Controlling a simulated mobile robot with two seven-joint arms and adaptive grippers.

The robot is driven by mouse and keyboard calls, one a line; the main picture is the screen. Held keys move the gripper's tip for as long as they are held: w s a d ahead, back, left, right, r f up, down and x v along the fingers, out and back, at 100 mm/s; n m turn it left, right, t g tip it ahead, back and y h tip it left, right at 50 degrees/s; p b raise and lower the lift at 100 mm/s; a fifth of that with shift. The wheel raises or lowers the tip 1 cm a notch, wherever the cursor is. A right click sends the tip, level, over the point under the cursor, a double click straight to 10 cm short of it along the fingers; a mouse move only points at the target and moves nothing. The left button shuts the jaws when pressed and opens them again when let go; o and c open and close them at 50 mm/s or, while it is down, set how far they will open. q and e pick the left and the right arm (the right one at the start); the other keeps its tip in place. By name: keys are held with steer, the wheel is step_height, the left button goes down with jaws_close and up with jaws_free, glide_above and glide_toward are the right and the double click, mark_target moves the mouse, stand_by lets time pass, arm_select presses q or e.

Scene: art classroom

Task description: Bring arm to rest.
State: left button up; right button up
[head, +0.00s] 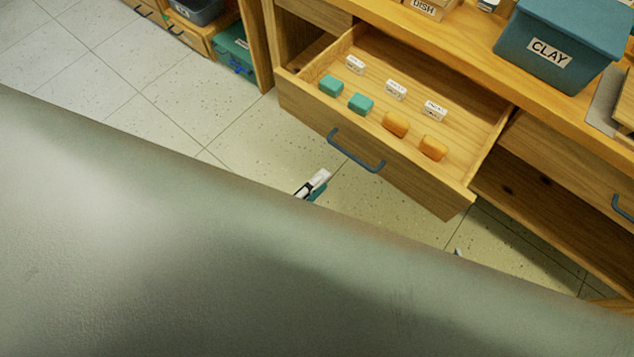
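Part of my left gripper (315,184) shows in the middle of the head view, white and black, in front of the open drawer and left of its blue handle. A bit of teal shows beside it; I cannot tell whether it is held. Most of this gripper and its arm are hidden behind a large smooth grey surface close to the camera. Whether its fingers are open or shut does not show. I cannot make out my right gripper.
An open wooden drawer (400,176) juts out, holding two teal blocks (331,86), two orange blocks (395,124) and white label pieces (396,90). A blue CLAY bin (550,53) stands on the counter above. Tiled floor (165,95) is clear at left.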

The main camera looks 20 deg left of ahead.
arm_select(q)
steer(key=shift+a, duration=0.1)
arm_select(e)
steer(key=shift+r, duration=0.1)
arm_select(q)
steer(key=s+a+f+n+g+y+p, duration=0.2)
steer(key=a+f+n+g+p, duration=0.2)
steer(key=n, duration=1.3)
steer(key=a+f+p, duration=0.2)
steer(key=a+f, duration=0.1)
steer(key=a, duration=0.1)
steer(key=shift+s+a+f, duration=0.2)
steer(key=shift+a, duration=0.05)
arm_select(e)
steer(key=r, duration=0.1)
steer(key=a+r, duration=0.1)
steer(key=r, duration=0.2)
steer(key=shift+s+a, duration=0.2)
steer(key=shift+s, duration=0.15)
steer(key=shift+f, duration=0.1)
steer(key=shift+w+r, duration=0.2)
steer(key=shift+r, duration=0.15)
steer(key=shift+s+f, duration=0.1)
steer(key=shift+f, duration=0.15)
steer(key=shift+r, duration=0.2)
